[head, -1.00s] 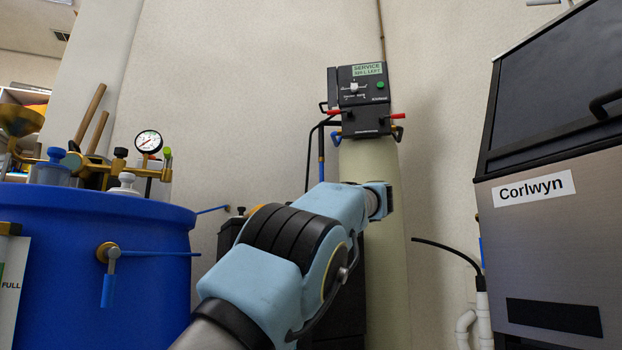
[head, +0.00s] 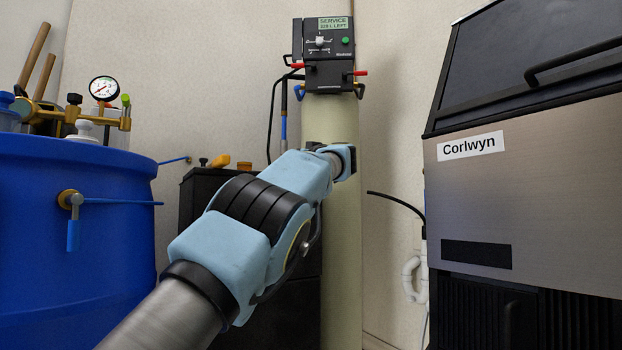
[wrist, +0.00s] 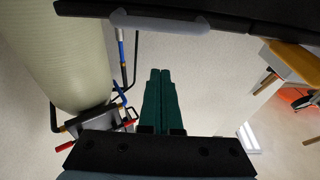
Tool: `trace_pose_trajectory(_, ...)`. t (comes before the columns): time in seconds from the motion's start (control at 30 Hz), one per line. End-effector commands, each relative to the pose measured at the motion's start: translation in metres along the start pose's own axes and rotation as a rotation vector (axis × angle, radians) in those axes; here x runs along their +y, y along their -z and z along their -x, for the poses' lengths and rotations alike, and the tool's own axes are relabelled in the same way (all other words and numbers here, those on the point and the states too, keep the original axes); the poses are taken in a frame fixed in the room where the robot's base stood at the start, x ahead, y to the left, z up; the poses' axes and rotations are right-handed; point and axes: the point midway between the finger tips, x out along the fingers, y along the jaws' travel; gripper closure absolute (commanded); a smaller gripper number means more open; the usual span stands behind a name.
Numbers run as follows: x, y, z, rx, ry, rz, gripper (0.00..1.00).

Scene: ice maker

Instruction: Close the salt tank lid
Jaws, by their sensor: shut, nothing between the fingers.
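A black cabinet (head: 200,203), which looks like the salt tank, stands behind my arm in the head view, left of the pale resin column (head: 340,215). My arm covers much of it, and I cannot tell its lid's angle there. In the wrist view, a dark panel (wrist: 235,17) with a grey handle (wrist: 160,22) crosses the top edge; it may be the lid. My gripper (wrist: 160,72) has green fingers, shut together and empty. Its tips point toward the handle, with a visible gap in the picture. The fingers are not distinguishable in the head view.
A blue tank (head: 75,250) with a gauge (head: 103,88) and lever valve stands at left. A black control valve (head: 323,60) tops the column. The Corlwyn ice maker (head: 520,190) stands at right, with a black hose (head: 395,203) beside it.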

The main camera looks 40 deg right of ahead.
Motion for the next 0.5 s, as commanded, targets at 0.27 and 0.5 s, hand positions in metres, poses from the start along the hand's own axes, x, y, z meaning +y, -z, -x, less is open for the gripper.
trace_pose_trajectory(0.27, 0.001, -0.039, 0.04, -0.004, -0.001, -0.005, 1.0)
trace_pose_trajectory(0.5, 0.001, -0.056, 0.065, -0.003, 0.0, -0.005, 1.0)
